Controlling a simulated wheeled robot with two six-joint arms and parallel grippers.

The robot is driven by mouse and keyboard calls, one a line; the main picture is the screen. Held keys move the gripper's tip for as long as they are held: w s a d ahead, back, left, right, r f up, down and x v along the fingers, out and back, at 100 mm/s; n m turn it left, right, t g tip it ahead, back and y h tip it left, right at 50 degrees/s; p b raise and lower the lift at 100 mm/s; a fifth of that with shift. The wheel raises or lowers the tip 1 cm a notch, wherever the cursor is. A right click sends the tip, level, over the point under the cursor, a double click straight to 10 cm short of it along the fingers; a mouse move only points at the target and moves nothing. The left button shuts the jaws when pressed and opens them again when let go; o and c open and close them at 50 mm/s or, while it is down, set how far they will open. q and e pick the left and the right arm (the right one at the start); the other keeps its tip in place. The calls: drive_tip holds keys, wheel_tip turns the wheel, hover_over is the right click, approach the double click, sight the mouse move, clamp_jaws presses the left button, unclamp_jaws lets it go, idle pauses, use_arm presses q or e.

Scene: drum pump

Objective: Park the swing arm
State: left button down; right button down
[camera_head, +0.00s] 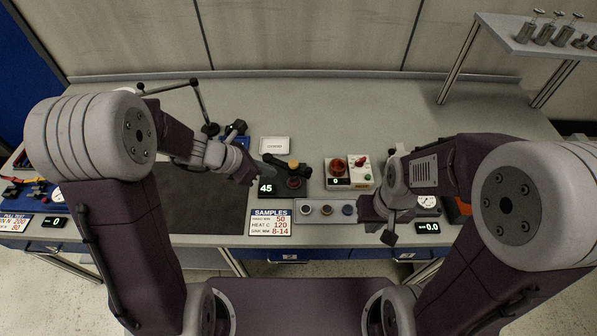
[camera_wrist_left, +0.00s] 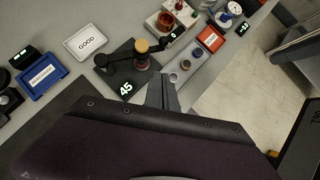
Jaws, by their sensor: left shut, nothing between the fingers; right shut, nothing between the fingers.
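The black swing arm (camera_head: 273,160) sits on a dark base beside a display reading 45 (camera_head: 266,188). A tan cap (camera_head: 293,163) stands at the arm, above a dark red part. In the left wrist view the swing arm (camera_wrist_left: 122,60) spans across the base, with a round black knob at its left end and the tan cap (camera_wrist_left: 142,45) near its middle. My left gripper (camera_head: 253,181) is shut and empty, just left of the base; its fingers (camera_wrist_left: 162,90) show no contact with the arm. My right gripper (camera_head: 388,236) is shut and empty, by the table's front edge.
A white GOOD tray (camera_head: 275,146) lies behind the base. A sample strip (camera_head: 325,220) with small cups and a SAMPLES card (camera_head: 270,223) lie in front.

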use_arm(q)
drive_tip(key=b, duration=0.2)
approach(307, 175)
drive_tip(key=s+a+f, duration=0.1)
drive_tip(key=f, duration=0.1)
drive_tip(key=w+d, duration=0.1)
drive_tip(key=w+d+f+p, duration=0.1)
drive_tip(key=d, duration=0.1)
drive_tip(key=shift+w+d+p, duration=0.15)
drive_tip(key=shift+d+p, duration=0.1)
drive_tip(key=shift+p, duration=0.05)
